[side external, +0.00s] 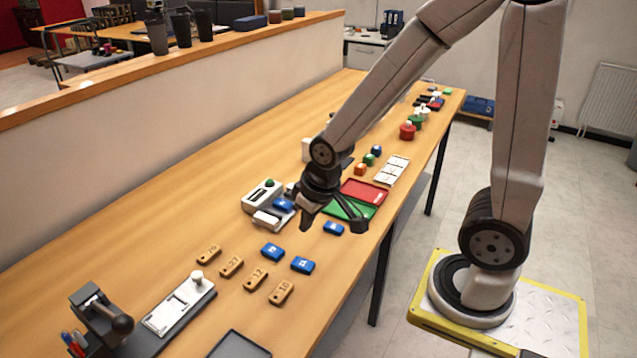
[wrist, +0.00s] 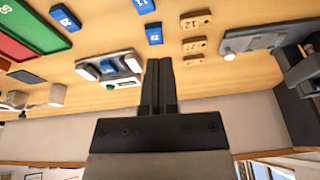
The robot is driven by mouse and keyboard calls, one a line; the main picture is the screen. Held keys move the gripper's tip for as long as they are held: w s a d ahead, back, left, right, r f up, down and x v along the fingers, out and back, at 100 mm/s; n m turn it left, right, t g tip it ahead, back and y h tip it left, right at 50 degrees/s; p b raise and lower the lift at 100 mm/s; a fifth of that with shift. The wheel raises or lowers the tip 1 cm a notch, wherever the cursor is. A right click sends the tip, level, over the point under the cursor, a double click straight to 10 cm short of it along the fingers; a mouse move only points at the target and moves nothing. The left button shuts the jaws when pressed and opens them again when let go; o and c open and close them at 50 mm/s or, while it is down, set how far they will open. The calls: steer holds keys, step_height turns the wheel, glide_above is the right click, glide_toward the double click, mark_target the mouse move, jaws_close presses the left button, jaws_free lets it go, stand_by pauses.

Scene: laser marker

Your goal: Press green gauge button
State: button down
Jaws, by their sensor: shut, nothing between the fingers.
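The green button (side external: 269,183) sits on the far end of a white gauge box (side external: 257,198) with a dark display, left of my gripper on the table. In the wrist view the gauge (wrist: 115,83) is left of the fingertips, with a bit of green on its edge. My gripper (wrist: 159,62) is shut and empty, its two dark fingers side by side. In the side view it hangs over the table, to the right of the gauge and apart from the button.
A grey fixture with a blue block (side external: 284,203) stands just right of the gauge. Green (side external: 345,209) and red (side external: 363,192) trays lie right of my gripper. Blue and wooden tags (side external: 231,266) lie in front. A slide fixture (side external: 180,305) stands near left.

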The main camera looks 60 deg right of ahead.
steer(key=w+d+m+t, duration=0.2)
steer(key=w+d+m, duration=0.1)
steer(key=w, duration=0.6)
steer(key=m+t+h, duration=0.3)
steer(key=m+h, duration=0.1)
steer(key=m, duration=0.6)
glide_above(270, 182)
steer(key=shift+s+r, duration=0.1)
steer(key=shift+r, duration=0.1)
steer(key=shift+f, duration=0.3)
steer(key=shift+f, duration=4.1)
